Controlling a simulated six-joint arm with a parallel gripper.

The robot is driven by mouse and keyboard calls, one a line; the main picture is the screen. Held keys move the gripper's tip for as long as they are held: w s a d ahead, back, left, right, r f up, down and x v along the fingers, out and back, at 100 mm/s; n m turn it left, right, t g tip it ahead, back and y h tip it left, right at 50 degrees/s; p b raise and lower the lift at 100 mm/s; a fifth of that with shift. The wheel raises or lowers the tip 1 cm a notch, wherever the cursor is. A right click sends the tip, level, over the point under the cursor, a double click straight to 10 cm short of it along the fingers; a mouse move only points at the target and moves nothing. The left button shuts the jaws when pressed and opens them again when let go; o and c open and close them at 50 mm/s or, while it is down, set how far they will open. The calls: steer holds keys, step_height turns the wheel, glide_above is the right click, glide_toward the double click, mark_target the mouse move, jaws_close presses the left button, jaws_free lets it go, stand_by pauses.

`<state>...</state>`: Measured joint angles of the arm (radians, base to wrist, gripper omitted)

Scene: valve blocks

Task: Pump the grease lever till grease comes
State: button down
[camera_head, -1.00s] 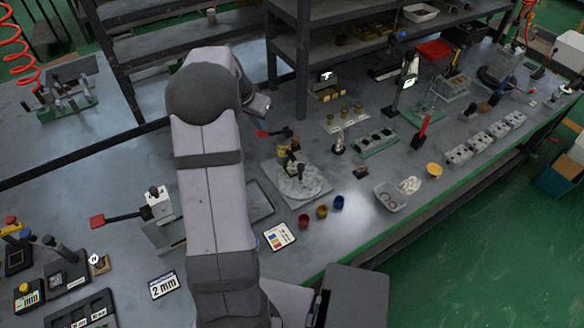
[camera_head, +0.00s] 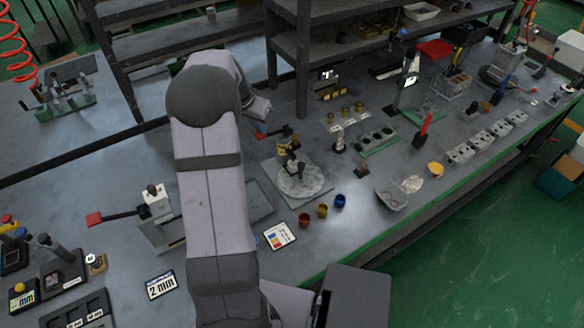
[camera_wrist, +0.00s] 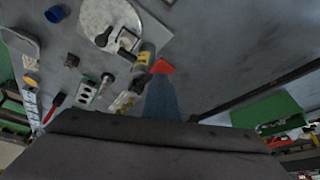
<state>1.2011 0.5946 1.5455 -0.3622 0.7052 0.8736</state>
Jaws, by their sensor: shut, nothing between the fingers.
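The grease lever, with a red grip (camera_head: 261,136) and dark arm, sits on a yellow-bodied pump (camera_head: 284,148) at mid-bench in the head view. The wrist view shows the red grip (camera_wrist: 162,67) and the yellow body (camera_wrist: 147,52) near the top centre. My gripper (camera_head: 260,109) is just behind the red grip in the head view, its fingers mostly hidden. In the wrist view my gripper (camera_wrist: 161,82) is shut and empty, its tip close to the red grip. I cannot tell whether they touch. I see no clear grease.
A round plate (camera_head: 299,180) with a dark fitting stands in front of the pump. Red, yellow and blue cups (camera_head: 322,211) stand nearer the bench edge. Another red-handled lever (camera_head: 95,219) is at left. Shelves (camera_head: 345,45) rise behind. Bare bench lies left of the pump.

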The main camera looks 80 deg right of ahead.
steer(key=shift+s+f+b, duration=0.1)
steer(key=shift+f+b, duration=0.65)
steer(key=shift+f, duration=0.3)
steer(key=shift+r, duration=0.25)
steer(key=shift+r+p, duration=1.35)
steer(key=shift+r, duration=0.5)
